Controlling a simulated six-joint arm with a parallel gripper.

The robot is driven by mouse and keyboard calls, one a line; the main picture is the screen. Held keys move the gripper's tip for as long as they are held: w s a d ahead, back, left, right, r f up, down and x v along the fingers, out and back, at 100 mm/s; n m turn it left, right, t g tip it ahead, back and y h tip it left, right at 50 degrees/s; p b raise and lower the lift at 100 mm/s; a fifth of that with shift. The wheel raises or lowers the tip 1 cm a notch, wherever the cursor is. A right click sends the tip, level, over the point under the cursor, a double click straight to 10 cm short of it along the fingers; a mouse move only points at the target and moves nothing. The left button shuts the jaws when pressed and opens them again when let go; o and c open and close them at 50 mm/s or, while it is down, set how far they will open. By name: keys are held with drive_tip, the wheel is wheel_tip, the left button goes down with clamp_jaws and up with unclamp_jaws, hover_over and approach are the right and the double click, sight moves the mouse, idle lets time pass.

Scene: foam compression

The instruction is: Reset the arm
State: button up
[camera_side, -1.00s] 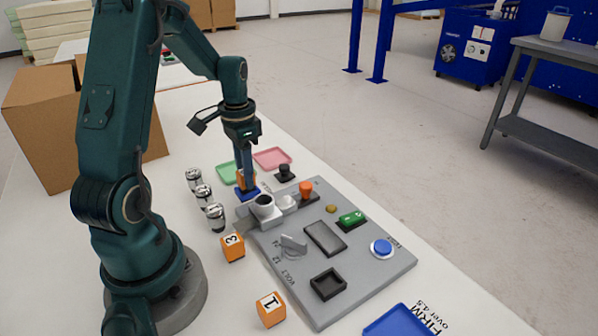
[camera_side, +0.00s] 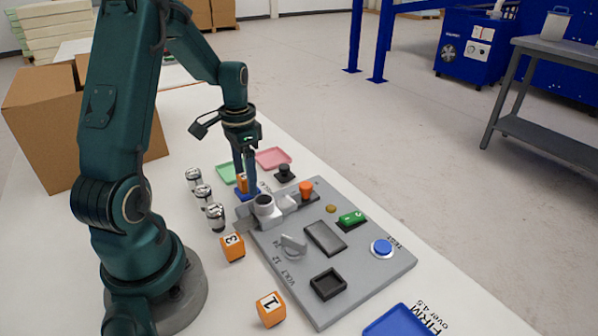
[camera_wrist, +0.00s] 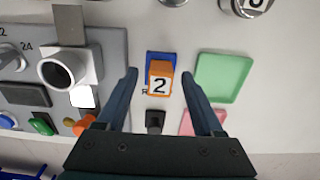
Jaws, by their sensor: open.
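My gripper (camera_side: 244,168) is open, fingers pointing down at the far end of the grey panel. In the wrist view my gripper (camera_wrist: 165,78) has its two fingers spread wide, one on each side of the orange block marked 2 (camera_wrist: 159,77), with a gap on both sides. That block sits on a small blue tray (camera_wrist: 161,55). In the side view the block (camera_side: 242,183) shows partly behind the fingers, on the blue tray (camera_side: 250,194).
The grey panel (camera_side: 330,255) carries a blue button, a green switch, an orange knob and a cup-like fixture. Orange blocks marked 3 (camera_side: 231,247) and 1 (camera_side: 270,309) stand left of it. Several metal cylinders (camera_side: 203,193), green (camera_side: 227,173) and pink (camera_side: 273,157) trays lie nearby.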

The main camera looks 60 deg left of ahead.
wheel_tip(320, 180, up, 4)
drive_tip(key=shift+r, duration=0.1)
drive_tip(key=shift+w+d+r, duration=0.1)
drive_tip(key=shift+w+r, duration=0.05)
drive_tip(key=shift+r, duration=0.2)
drive_tip(key=w+d+r+m+t+y, duration=0.1)
drive_tip(key=d+r+m+t, duration=0.2)
drive_tip(key=d+r, duration=0.6)
drive_tip(key=s+d+n+t+h, duration=0.1)
drive_tip(key=s+d+n+t, duration=0.1)
drive_tip(key=s+d, duration=0.6)
drive_tip(key=shift+d+f+n+t, duration=0.25)
drive_tip(key=shift+d+n, duration=0.25)
drive_tip(key=shift+d, duration=0.7)
